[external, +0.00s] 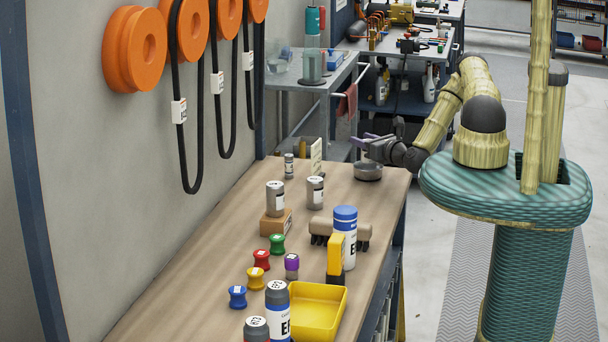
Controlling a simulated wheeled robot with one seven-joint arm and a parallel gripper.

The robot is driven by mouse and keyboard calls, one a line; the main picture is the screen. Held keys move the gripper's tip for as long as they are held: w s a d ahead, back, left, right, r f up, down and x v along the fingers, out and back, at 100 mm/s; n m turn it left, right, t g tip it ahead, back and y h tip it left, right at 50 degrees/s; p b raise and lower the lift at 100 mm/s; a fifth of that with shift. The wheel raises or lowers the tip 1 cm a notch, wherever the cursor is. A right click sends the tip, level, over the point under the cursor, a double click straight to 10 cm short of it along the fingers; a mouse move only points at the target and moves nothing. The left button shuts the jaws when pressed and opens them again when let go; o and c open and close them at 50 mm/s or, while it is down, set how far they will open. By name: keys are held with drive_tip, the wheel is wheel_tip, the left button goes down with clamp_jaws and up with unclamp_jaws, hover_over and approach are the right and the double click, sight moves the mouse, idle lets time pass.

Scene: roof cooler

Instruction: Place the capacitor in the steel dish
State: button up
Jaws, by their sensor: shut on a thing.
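The steel dish (368,173) is a low, round, grey dish near the far right corner of the wooden bench. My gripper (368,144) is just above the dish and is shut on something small. I cannot make out what it holds, nor whether it touches the dish. Silver cylinders with pale tops and labels, which look like capacitors, stand on the bench. One (275,199) is on a wooden block, one (315,193) is to its right, and a small one (289,166) is farther back.
A wooden bench (175,285) carries a small upright card (316,157), a brown roller-like object (322,230), a blue-capped bottle (345,240), a yellow tool (336,257), a yellow tray (335,292) and several coloured spools. Orange reels (135,50) hang on the left wall. The bench's near left is clear.

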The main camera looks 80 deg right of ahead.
drive_tip(key=shift+f, duration=1)
drive_tip(key=shift+f, duration=0.2)
drive_tip(key=o, duration=1)
drive_tip(key=shift+o, duration=0.2)
drive_tip(key=shift+r, duration=0.2)
drive_tip(key=v, duration=0.5)
drive_tip(key=b+v, duration=0.1)
drive_tip(key=v, duration=0.4)
drive_tip(key=shift+s+a+r+b, duration=0.2)
drive_tip(key=shift+s+b, duration=0.1)
drive_tip(key=shift+s+a+f+p, duration=0.2)
drive_tip(key=shift+s+a+p, duration=0.15)
drive_tip(key=shift+s, duration=0.15)
